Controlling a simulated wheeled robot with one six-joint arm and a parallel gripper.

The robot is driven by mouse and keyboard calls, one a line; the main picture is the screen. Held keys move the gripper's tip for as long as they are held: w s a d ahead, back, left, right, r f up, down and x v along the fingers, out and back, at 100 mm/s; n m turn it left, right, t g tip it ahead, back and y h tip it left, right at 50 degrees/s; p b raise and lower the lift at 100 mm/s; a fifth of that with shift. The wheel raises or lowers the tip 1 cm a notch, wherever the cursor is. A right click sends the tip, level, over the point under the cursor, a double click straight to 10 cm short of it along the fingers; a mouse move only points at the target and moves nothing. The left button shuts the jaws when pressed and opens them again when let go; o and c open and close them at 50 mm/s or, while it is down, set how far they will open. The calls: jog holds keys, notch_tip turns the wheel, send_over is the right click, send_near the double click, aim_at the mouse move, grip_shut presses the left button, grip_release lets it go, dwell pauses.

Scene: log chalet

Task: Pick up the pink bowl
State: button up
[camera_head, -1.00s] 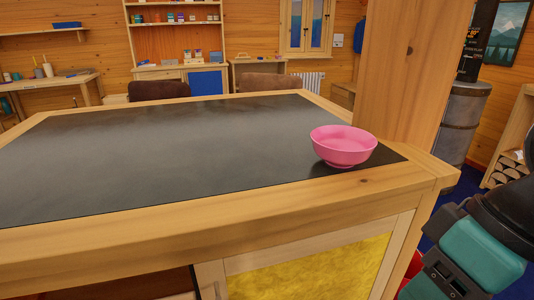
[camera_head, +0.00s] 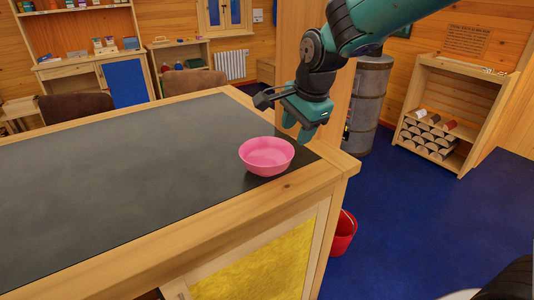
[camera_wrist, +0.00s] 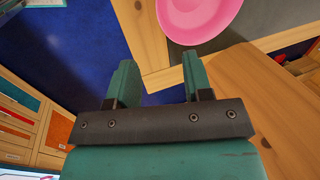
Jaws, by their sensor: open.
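The pink bowl (camera_head: 266,157) stands upright on the dark top of the counter (camera_head: 120,165), near its right corner. It looks empty. My gripper (camera_head: 298,128) is above and just behind the bowl, to its right, pointing down and apart from it. In the wrist view my gripper (camera_wrist: 160,82) shows two teal fingers spread apart with nothing between them. The bowl (camera_wrist: 198,18) lies beyond the fingertips at the top of that view, partly cut off by the frame edge.
A wooden post (camera_head: 305,50) rises at the counter's far right corner, close behind my arm. A red bucket (camera_head: 343,235) stands on the blue floor below the counter's right side. A shelf with logs (camera_head: 440,110) stands at the right. The counter left of the bowl is clear.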

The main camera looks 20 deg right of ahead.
jog(key=p, duration=0.2)
send_over(280, 174)
jog(key=s+d, duration=0.1)
jog(key=s, duration=0.1)
jog(key=f, duration=0.8)
jog(key=shift+w+d+f, duration=0.15)
jog(key=shift+w+f, duration=0.05)
jog(key=shift+w, duration=0.05)
jog(key=shift+w+a+f+p, duration=0.2)
jog(key=shift+f+p, duration=0.25)
jog(key=shift+p, duration=0.2)
jog(key=shift+p+x, duration=0.95)
jog(key=shift+x, duration=1.2)
jog(key=shift+a, duration=0.2)
grip_shut()
